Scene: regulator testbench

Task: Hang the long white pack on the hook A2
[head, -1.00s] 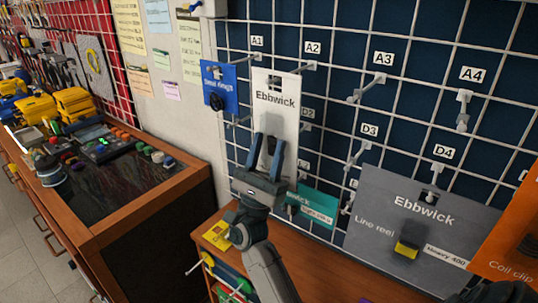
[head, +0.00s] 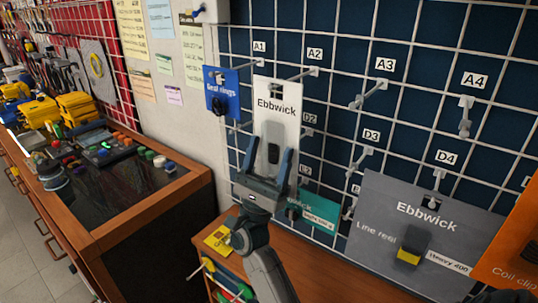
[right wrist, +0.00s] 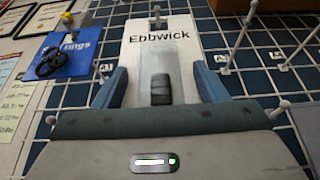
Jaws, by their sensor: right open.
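The long white pack (head: 276,108), marked Ebbwick, hangs upright at the hook A2 (head: 300,73), whose rod meets the top of the pack. In the right wrist view, the pack (right wrist: 160,50) has the hook tip (right wrist: 157,12) at its top edge. A dark item sits on the pack's lower front. My right gripper (head: 270,152) is open, with its blue fingers on either side of the pack's lower part. It also shows in the right wrist view (right wrist: 160,85). The pack's bottom is hidden by the gripper. My left gripper is not in view.
A blue Seal rings pack (head: 222,92) hangs close on the left. A teal pack (head: 320,207) hangs low behind my gripper. A grey Line reel pack (head: 385,215) and an orange pack (head: 515,255) hang to the right. Hooks A3 (head: 370,95) and A4 (head: 466,117) are empty.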

